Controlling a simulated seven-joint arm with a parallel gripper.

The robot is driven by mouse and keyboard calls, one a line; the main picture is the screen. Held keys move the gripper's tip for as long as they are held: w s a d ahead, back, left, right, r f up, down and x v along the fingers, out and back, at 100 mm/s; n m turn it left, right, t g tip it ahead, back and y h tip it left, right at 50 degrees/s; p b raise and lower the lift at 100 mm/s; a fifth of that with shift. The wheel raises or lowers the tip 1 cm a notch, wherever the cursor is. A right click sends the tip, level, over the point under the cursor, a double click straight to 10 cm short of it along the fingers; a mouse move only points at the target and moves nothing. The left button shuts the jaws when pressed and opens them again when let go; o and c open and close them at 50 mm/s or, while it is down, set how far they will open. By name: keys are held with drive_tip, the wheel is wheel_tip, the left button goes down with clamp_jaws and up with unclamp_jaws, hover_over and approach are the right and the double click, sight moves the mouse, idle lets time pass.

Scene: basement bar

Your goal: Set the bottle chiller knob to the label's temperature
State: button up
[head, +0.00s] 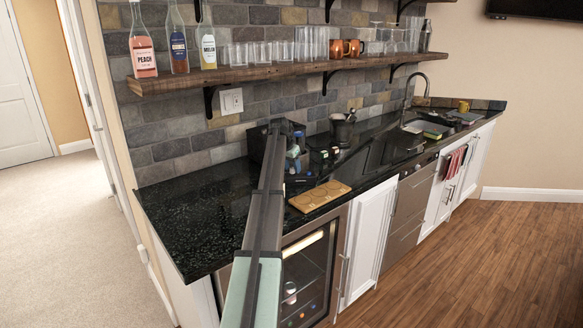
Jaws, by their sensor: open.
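My arm runs up from the bottom of the head view and reaches over the black counter (190,215). My gripper (292,163) is at its far end, above or close to the counter. It is open, small and dark, and its fingers are hard to make out. A dark box-like appliance (256,143) stands by the backsplash, largely hidden behind my arm; I cannot tell whether it is the bottle chiller. A glass-door cooler (308,277) is built in below the counter, partly covered by my arm. No knob or temperature label is readable.
A wooden board (319,196) lies right of my arm near the front edge. A grey metal appliance (343,128) and small items stand behind it. A wooden shelf (240,76) with bottles and glasses hangs above. The counter's left end is clear. A sink (418,126) lies farther right.

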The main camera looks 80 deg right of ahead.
drive_tip(key=shift+f, duration=0.15)
clamp_jaws()
idle(0.4)
